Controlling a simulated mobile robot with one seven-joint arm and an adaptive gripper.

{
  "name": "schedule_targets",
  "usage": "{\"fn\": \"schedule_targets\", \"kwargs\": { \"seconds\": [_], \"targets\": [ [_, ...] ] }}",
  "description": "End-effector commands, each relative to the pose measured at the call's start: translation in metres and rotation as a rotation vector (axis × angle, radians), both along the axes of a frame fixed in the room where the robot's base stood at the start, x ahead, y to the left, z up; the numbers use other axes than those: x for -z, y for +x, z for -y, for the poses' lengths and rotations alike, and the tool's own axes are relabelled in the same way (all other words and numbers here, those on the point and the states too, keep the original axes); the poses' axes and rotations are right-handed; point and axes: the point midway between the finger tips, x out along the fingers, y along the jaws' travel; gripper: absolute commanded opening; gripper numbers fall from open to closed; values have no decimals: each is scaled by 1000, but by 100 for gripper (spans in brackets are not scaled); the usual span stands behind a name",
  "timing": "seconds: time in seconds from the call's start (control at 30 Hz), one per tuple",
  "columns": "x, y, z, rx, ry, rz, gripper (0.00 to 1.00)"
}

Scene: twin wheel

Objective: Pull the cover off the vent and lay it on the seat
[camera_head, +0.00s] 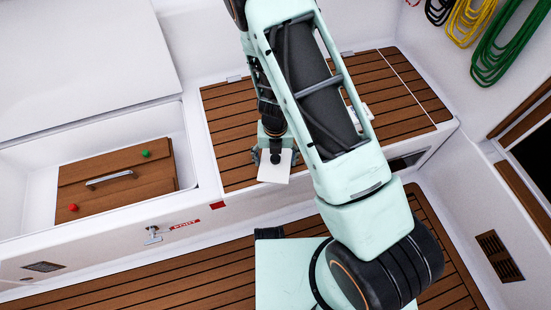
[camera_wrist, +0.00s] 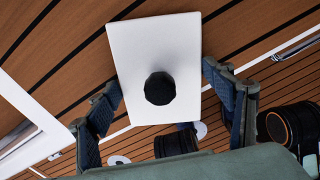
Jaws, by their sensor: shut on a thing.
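The cover (camera_head: 275,172) is a white rectangular plate with a black knob on its face. It is at the front edge of the teak-slatted seat (camera_head: 232,165). My gripper (camera_head: 274,155) is shut on the cover. In the wrist view the plate (camera_wrist: 155,42) fills the space between and beyond the blue-padded fingers, its knob facing the camera, with seat slats behind it. I cannot tell whether the plate touches the seat. A dark opening (camera_head: 406,161) shows in the seat's front wall, partly hidden by my arm.
An open white locker (camera_head: 190,150) at left holds a wooden panel with a handle (camera_head: 112,179) and small green and red balls. A latch (camera_head: 152,236) is on the front wall. Coiled ropes (camera_head: 505,45) hang at upper right. Bare slats lie behind my gripper.

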Motion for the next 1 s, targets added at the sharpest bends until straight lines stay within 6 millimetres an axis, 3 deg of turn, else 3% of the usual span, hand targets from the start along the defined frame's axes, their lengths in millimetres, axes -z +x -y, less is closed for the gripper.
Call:
{"fn": "schedule_targets", "kwargs": {
  "seconds": [0.33,0.37,0.53,1.0],
  "targets": [
    [9,0,0,1,0,0,36],
    [9,0,0,1,0,0,76],
    [8,0,0,1,0,0,95],
    [8,0,0,0,0,0,100]
  ]
}}
